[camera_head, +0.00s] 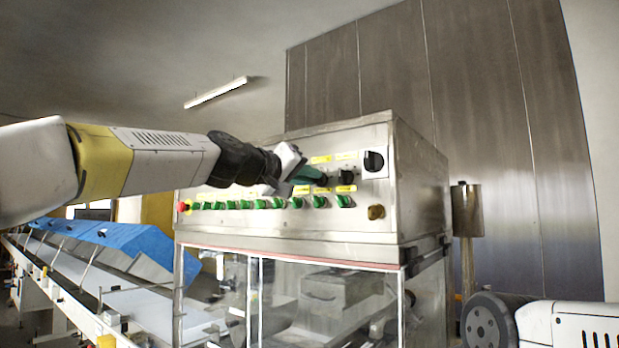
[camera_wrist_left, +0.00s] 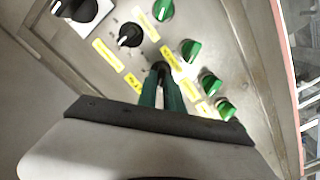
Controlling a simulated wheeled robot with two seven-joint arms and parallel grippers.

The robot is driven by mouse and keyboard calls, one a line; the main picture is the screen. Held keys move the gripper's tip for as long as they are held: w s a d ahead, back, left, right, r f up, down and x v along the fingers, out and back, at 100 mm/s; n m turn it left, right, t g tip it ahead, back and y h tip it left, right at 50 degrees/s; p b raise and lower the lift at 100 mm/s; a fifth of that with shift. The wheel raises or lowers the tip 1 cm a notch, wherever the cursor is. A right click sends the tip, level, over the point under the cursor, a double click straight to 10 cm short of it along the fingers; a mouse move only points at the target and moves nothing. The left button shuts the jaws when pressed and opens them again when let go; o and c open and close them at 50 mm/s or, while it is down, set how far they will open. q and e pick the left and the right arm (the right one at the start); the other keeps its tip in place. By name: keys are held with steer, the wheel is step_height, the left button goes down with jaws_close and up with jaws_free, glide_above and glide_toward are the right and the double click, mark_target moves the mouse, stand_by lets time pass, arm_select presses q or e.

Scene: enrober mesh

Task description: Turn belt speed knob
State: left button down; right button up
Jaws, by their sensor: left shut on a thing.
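The control panel (camera_head: 215,222) is the steel front of a cabinet, with black knobs and a row of green knobs under yellow labels. My left gripper (camera_head: 318,178) reaches it from the left. In the left wrist view its green fingers (camera_wrist_left: 160,78) are shut on a small black knob (camera_wrist_left: 161,67), which they mostly hide. A second black knob (camera_head: 346,177) is just right of the gripper; it also shows in the left wrist view (camera_wrist_left: 130,35). The label texts are too small to read, so I cannot tell which knob is named belt speed.
A large black rotary switch (camera_head: 373,161) is at the panel's upper right. A red button (camera_head: 184,207) is at the panel's left. A conveyor with blue covers (camera_head: 130,240) runs left. Glass doors (camera_head: 320,300) are below.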

stand_by(0.3)
arm_select(q)
steer(key=c, duration=1.5)
jaws_free()
steer(key=v, duration=0.8)
steer(key=shift+w, duration=0.1)
steer(key=s+a+f+g+y, duration=0.2)
steer(key=s+f, duration=0.4)
steer(key=f, duration=0.7)
steer(key=s+a+f+m+g+y, duration=0.1)
steer(key=s+a+f+g+y, duration=0.2)
steer(key=s+f, duration=0.4)
steer(key=s+a+f+g+y, duration=0.3)
steer(key=s+f, duration=0.4)
steer(key=f, duration=1.3)
steer(key=shift+a+f, duration=0.3)
steer(key=shift+a, duration=0.2)
